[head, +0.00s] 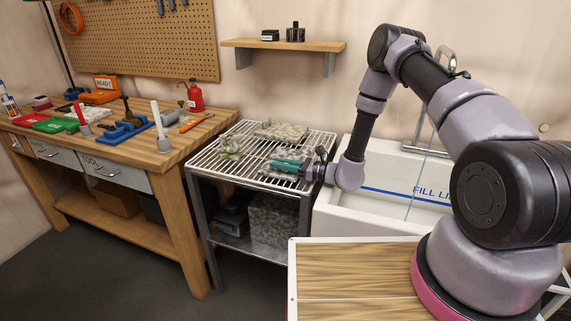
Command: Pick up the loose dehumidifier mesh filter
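A wire rack table (212,167) stands in the middle of the view. A flat, mottled grey-beige panel (281,130) lies at the back of its top. A second pale, mottled flat piece (268,168) lies nearer the front, partly hidden by my gripper. Either could be the mesh filter; I cannot tell which at this size. My gripper (285,166), with teal fingers, reaches in from the right, low over the front piece. I cannot see whether its fingers touch or grasp that piece, or how far apart they are.
A clear glass-like item (230,148) stands on the rack's left side. A white sink (338,221) with a blue fill line adjoins on the right. A mottled box (272,218) sits on the lower shelf. A wooden workbench (190,134) with tools stands to the left.

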